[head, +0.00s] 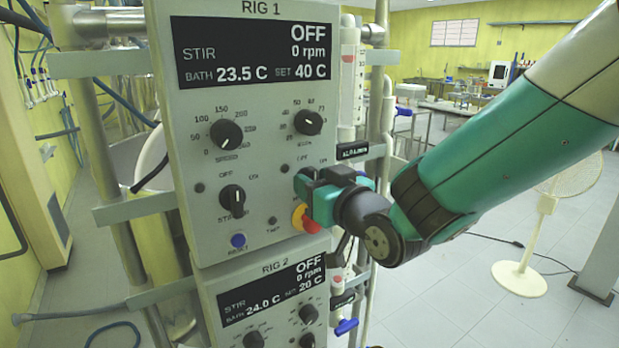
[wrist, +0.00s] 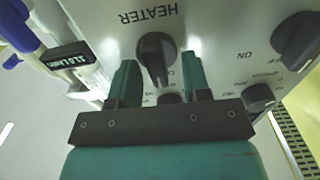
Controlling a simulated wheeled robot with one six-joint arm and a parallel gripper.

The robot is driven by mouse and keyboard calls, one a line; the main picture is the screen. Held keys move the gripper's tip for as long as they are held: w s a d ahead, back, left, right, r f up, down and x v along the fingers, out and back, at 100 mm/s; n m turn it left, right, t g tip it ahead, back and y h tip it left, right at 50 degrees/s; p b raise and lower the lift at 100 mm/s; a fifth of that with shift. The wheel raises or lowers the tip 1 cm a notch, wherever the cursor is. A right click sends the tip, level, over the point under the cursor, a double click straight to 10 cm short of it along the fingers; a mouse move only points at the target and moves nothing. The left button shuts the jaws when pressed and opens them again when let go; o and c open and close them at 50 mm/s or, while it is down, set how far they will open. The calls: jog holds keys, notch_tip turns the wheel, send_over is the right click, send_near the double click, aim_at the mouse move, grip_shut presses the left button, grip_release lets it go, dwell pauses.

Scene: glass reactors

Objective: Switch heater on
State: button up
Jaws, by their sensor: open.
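The RIG 1 control panel (head: 262,150) is a light grey box with a dark display (head: 250,50) reading OFF, 0 rpm, bath 23.5 C, set 40 C. My gripper (head: 318,188) is at the panel's lower right and hides the heater knob in the head view. In the wrist view, which is upside down, the dark heater knob (wrist: 155,48) sits beside the HEATER lettering. My gripper's two green fingers are open, one on each side of the knob. I cannot tell whether they touch it. The knob's pointer setting is not clear.
A red stop button (head: 311,222) on a yellow collar is just below my gripper. The stirrer knob (head: 232,199) is to the left, with two dials above. The RIG 2 panel (head: 265,292) is directly below. A white fan (head: 545,205) stands on open floor at right.

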jog(key=shift+d, duration=0.1)
grip_shut()
jog(key=shift+f+m+b, duration=0.1)
jog(key=shift+m+b, duration=0.2)
jog(key=shift+b, duration=0.3)
jog(key=shift+w+d+m+b, duration=0.1)
jog(key=shift+d+m+b, duration=0.05)
jog(key=shift+m+b, duration=2.85)
jog(key=shift+w+d+m+b, duration=0.1)
jog(key=shift+m+b, duration=2.6)
jog(key=shift+b, duration=0.55)
grip_release()
